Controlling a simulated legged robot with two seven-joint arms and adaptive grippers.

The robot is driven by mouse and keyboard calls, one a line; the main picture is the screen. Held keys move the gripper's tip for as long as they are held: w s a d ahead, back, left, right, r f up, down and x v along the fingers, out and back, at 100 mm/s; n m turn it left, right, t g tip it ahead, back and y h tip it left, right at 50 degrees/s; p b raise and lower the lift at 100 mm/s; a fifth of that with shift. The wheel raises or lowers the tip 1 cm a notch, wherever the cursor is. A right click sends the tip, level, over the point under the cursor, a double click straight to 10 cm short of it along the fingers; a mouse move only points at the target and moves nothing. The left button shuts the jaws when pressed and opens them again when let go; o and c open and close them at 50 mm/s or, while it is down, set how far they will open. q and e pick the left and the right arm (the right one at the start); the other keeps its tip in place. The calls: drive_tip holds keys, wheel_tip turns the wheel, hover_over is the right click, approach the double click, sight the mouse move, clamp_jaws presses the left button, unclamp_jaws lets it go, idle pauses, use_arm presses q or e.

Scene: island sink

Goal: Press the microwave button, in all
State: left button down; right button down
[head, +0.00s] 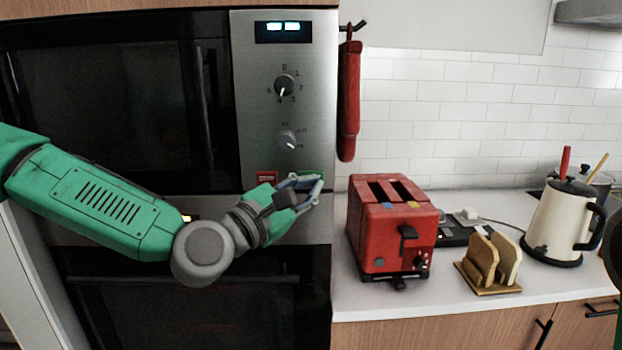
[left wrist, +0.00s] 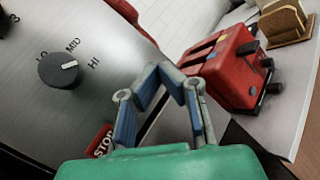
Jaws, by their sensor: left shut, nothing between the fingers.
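The microwave (head: 120,95) is built into the tall cabinet, with a steel control panel (head: 312,90) on its right side. The red STOP button (head: 267,178) is low on the panel; it also shows in the left wrist view (left wrist: 101,141). A green patch, seemingly another button, shows just behind my left gripper (head: 316,184) at the panel's lower right. This gripper is shut and empty, in front of that corner, right of the STOP button. Its fingers (left wrist: 163,75) meet in the left wrist view; whether they touch the panel I cannot tell. My right gripper is out of view.
Two knobs (head: 285,87) (head: 287,140) and a lit display (head: 283,32) are above. A red mitt (head: 349,100) hangs beside the panel. A red toaster (head: 392,235), bread rack (head: 488,262) and kettle (head: 558,222) stand on the counter to the right. A lower oven (head: 200,300) is beneath.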

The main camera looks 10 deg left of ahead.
use_arm(q)
drive_tip(key=shift+w, duration=0.15)
drive_tip(key=shift+w+r, duration=0.1)
drive_tip(key=shift+w, duration=0.1)
